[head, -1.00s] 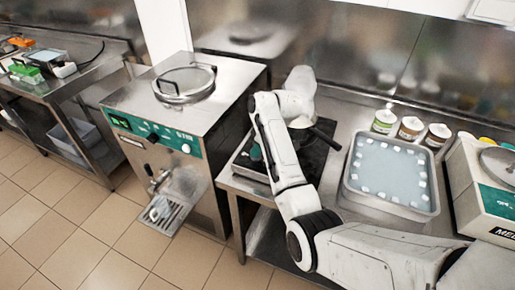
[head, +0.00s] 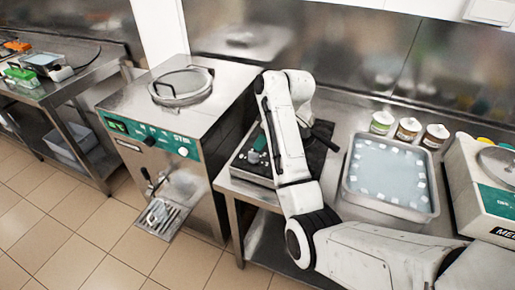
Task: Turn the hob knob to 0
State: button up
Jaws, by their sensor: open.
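The black hob (head: 243,168) sits on the steel counter, left of and partly behind my arm. A small grey knob-like part (head: 253,157) shows near its front left, beside a teal patch. It is too small to read a setting or pointer. My arm reaches over the hob and bends down at its far side. My gripper is hidden behind my own arm links, so its distance from the knob cannot be seen. A dark handle (head: 325,140) sticks out to the right over the hob; what it belongs to is hidden.
A batch freezer (head: 165,110) stands left of the hob. A steel tray (head: 390,203) of bluish contents with white pieces lies to the right. Several jars (head: 408,130) stand behind it, and another machine (head: 490,190) is at the far right.

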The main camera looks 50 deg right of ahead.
jog(key=v, duration=0.4)
dwell(0.6)
